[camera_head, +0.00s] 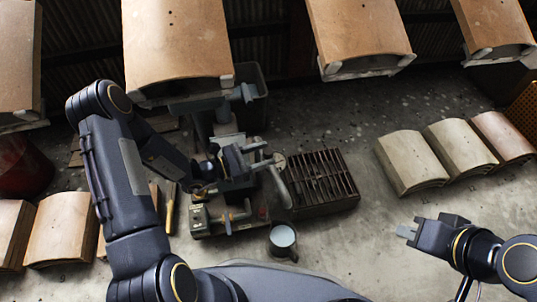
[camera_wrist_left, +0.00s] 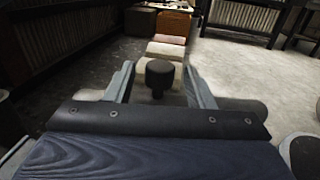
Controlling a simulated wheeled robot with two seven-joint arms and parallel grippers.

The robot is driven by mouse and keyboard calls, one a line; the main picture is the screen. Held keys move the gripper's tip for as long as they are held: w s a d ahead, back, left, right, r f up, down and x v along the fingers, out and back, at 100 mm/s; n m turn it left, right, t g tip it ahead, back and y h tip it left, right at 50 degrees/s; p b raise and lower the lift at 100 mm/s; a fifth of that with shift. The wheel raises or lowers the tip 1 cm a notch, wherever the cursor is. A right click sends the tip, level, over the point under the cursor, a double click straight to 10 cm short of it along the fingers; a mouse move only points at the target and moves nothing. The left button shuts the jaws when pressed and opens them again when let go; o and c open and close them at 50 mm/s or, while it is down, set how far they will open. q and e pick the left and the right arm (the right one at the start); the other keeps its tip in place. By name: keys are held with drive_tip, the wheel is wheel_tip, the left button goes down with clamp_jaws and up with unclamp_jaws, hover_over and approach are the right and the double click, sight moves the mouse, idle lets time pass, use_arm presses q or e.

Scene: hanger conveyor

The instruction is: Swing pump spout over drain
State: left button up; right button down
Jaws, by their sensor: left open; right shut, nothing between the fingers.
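The pump (camera_head: 228,218) stands in the middle of the head view. A grey tube that looks like its spout (camera_head: 280,187) runs down beside the left edge of the dark slatted drain grate (camera_head: 322,178); its end appears left of the slats. My left gripper (camera_head: 250,158) is over the upper part of the pump, near the tube's upper end. In the left wrist view its fingers (camera_wrist_left: 160,88) are open, with a dark round knob (camera_wrist_left: 159,72) between them; contact cannot be told. My right gripper (camera_head: 405,231) is shut and empty, to the right above the floor.
A grey mug-like pot (camera_head: 283,238) stands in front of the grate. Curved tan panels (camera_head: 178,40) hang across the top, and more panels (camera_head: 460,146) stand at right. A red container (camera_head: 22,166) is at far left. Floor between grate and right panels is clear.

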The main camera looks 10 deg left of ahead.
use_arm(q)
drive_tip(key=shift+x, duration=1.1)
drive_tip(key=shift+c, duration=0.3)
clamp_jaws()
